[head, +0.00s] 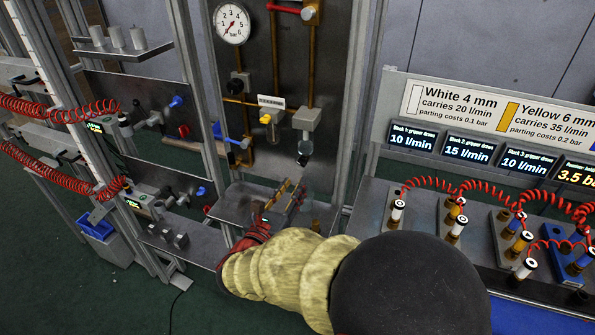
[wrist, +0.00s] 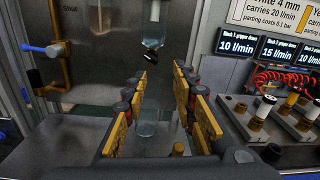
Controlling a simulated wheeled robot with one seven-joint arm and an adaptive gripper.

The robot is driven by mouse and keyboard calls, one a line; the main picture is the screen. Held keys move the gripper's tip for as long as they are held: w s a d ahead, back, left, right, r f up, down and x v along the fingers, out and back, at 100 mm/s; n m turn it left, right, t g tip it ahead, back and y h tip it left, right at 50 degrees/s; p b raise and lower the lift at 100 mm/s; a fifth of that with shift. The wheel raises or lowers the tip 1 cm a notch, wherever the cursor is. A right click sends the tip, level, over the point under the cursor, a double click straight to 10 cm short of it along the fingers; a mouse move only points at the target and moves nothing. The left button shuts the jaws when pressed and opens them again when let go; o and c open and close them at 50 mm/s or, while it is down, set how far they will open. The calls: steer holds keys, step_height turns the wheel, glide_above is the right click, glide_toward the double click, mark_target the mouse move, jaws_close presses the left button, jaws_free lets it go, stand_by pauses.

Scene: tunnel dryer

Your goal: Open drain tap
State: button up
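A small dark tap (head: 303,160) hangs under the clear bowl below a grey block on the upright panel. In the wrist view the dark tap (wrist: 150,54) shows at the lower end of the clear bowl (wrist: 154,28), ahead of the fingertips and slightly above them. My gripper (head: 286,190) is low in front of the panel, below the tap. In the wrist view my gripper (wrist: 160,76) has its yellow-plated fingers wide apart with nothing between the tips. It does not touch the tap. The tap's handle position is too small to tell.
A clear vessel (wrist: 146,128) stands below the tap, seen between the fingers. A blue-handled lever (wrist: 38,48) is at left near a "Shut" label. A pressure gauge (head: 232,24) is above. Metal posts flank the panel. A bench with red coiled hoses (head: 445,182) is at right.

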mark_target(301, 165)
steer(key=w+n, duration=0.2)
steer(key=n, duration=0.1)
steer(key=w+n+b, duration=0.1)
steer(key=w+n, duration=0.1)
steer(key=n, duration=0.2)
steer(key=w+d+n+b, duration=0.1)
steer(key=w+n, duration=0.1)
steer(key=n, duration=0.1)
steer(key=shift+w+d+n+y, duration=0.1)
steer(key=shift+w+n+y, duration=0.2)
steer(key=shift+w, duration=0.1)
steer(key=shift+w+d+r, duration=0.15)
steer(key=shift+w, duration=0.35)
steer(key=shift+c, duration=1.1)
steer(key=c, duration=0.4)
jaws_close()
